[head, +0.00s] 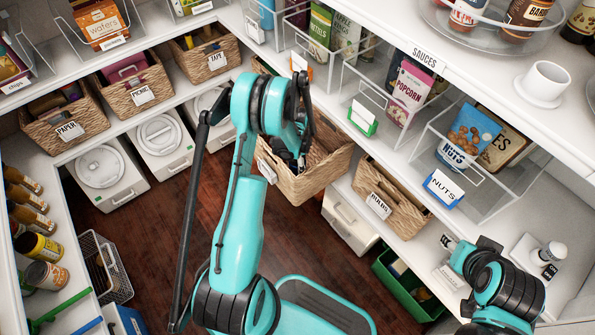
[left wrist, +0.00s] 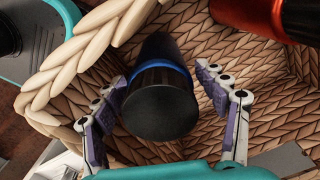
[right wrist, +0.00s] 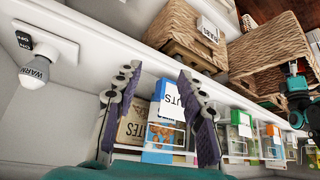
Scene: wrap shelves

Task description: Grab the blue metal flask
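In the left wrist view a dark flask (left wrist: 160,100) with a blue ring round it points its black cap at the camera. It sits inside a wicker basket (left wrist: 72,78), which shows in the head view (head: 296,188) at the middle shelf. My left gripper (left wrist: 163,82) is over the basket with its fingers spread on either side of the flask, and small gaps show beside it. In the head view the left gripper (head: 291,158) hides the flask. My right gripper (right wrist: 160,95) is open and empty before the right-hand shelf.
A red-and-black bottle (left wrist: 250,14) lies close by in the same basket. A bulbs basket (head: 391,203) stands to the right. A green crate (head: 405,283) is on the floor. Near the right gripper are a nuts bag (head: 468,138) and a white lamp bulb (head: 549,254). Open floor lies at centre left.

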